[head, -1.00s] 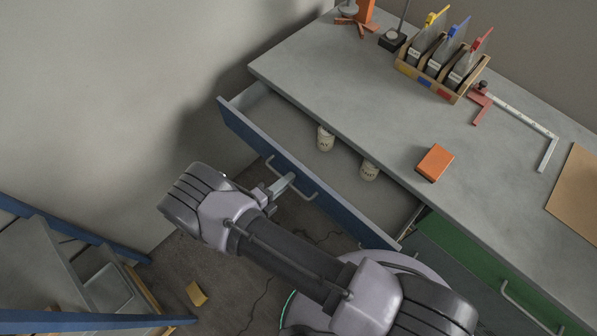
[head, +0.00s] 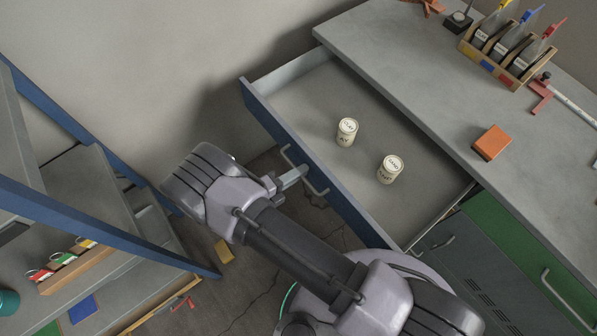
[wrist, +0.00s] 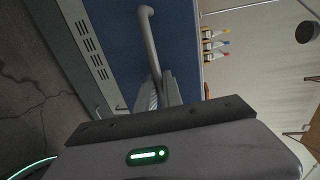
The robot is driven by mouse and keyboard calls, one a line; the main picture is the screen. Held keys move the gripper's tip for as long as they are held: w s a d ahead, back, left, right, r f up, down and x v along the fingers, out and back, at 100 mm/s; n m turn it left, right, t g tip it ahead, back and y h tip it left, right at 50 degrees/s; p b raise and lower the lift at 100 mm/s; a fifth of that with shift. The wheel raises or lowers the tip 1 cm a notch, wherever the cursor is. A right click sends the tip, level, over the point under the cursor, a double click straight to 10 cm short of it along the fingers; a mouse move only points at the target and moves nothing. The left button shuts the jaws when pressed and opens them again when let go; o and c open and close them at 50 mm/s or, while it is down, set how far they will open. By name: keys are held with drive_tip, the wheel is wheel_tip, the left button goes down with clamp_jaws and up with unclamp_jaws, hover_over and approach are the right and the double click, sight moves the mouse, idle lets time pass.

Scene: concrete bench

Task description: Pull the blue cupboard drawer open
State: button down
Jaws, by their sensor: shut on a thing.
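The blue cupboard drawer (head: 318,172) is pulled out from under the concrete bench, and its grey inside shows. Two labelled cream jars, one (head: 347,132) farther left and one (head: 390,169) nearer the right, stand upright in it. My gripper (head: 303,172) is shut on the drawer's grey bar handle (head: 287,155). In the wrist view the handle (wrist: 148,45) runs up from between the jaws (wrist: 155,92), in front of the blue drawer face (wrist: 115,40).
On the bench (head: 420,75) are an orange block (head: 491,142), a wooden rack (head: 488,65) of bottles and a red clamp (head: 541,95). A green drawer (head: 500,235) is at right. A blue-framed shelf (head: 110,235) stands at left. A yellow scrap (head: 223,251) lies on the floor.

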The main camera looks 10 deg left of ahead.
drive_tip(key=c, duration=1.8)
unclamp_jaws()
drive_tip(key=shift+w, duration=0.1)
drive_tip(key=shift+o, duration=0.2)
drive_tip(key=shift+a, duration=0.1)
drive_tip(key=p+v, duration=0.2)
drive_tip(key=v, duration=1.5)
drive_tip(key=shift+s, duration=0.25)
drive_tip(key=shift+r, duration=0.1)
